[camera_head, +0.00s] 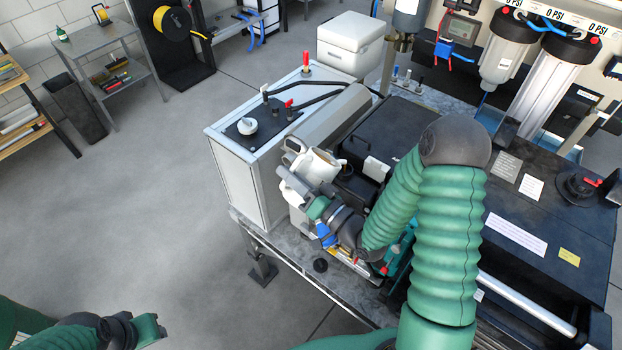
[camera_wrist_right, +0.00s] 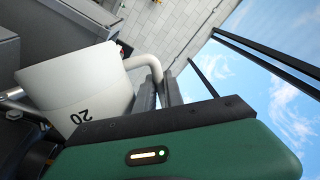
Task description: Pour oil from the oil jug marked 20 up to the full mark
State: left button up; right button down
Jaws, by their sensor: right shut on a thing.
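The white oil jug (camera_head: 320,163) is in the middle of the head view, beside a dark round fitting (camera_head: 346,170) on the machine. In the right wrist view the jug (camera_wrist_right: 72,82) fills the left side, and its black number 20 appears upside down. My right gripper (camera_wrist_right: 158,92) is shut on the jug's handle; the gripper also shows in the head view (camera_head: 296,182). The jug looks tilted towards the machine. No oil stream or full mark can be made out. My left gripper (camera_head: 150,328) is at the lower left, away from the machine; its jaws are unclear.
A small black cap-like disc (camera_head: 320,265) lies on the grey bench near its front edge. A white cabinet (camera_head: 240,180) stands left of the jug, with a white box (camera_head: 350,45) behind. Clear filter housings (camera_head: 505,50) are at upper right. The floor at left is open.

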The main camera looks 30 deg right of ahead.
aim_at(294, 165)
jog(key=shift+d+r+m+p, duration=0.25)
jog(key=shift+r+m+p, duration=0.3)
jog(key=shift+r, duration=0.2)
jog(key=shift+r, duration=0.15)
dwell(0.6)
jog(key=shift+w+d+r+m+t+p, duration=0.1)
jog(key=shift+d+r+m+t+p, duration=0.25)
jog(key=shift+r+m+p, duration=0.15)
jog(key=shift+d+r, duration=0.1)
jog(key=shift+r, duration=0.1)
dwell(0.8)
jog(key=shift+d+r+m+h+p, duration=0.25)
jog(key=shift+r+m+h+p, duration=0.2)
jog(key=shift+m+p, duration=0.25)
jog(key=shift+w+d+r, duration=0.1)
jog(key=shift+d+r, duration=0.05)
jog(key=shift+r, duration=0.1)
dwell(0.5)
jog(key=shift+r, duration=0.1)
jog(key=shift+d+r+m+h+p, duration=0.25)
jog(key=shift+d+r+m+p, duration=0.15)
jog(key=shift+m+p, duration=0.3)
jog(key=shift+w+d+r+m+t+p, duration=0.1)
jog(key=shift+d+r+m+t+p, duration=0.1)
jog(key=shift+r+m+t+p, duration=0.1)
dwell(0.6)
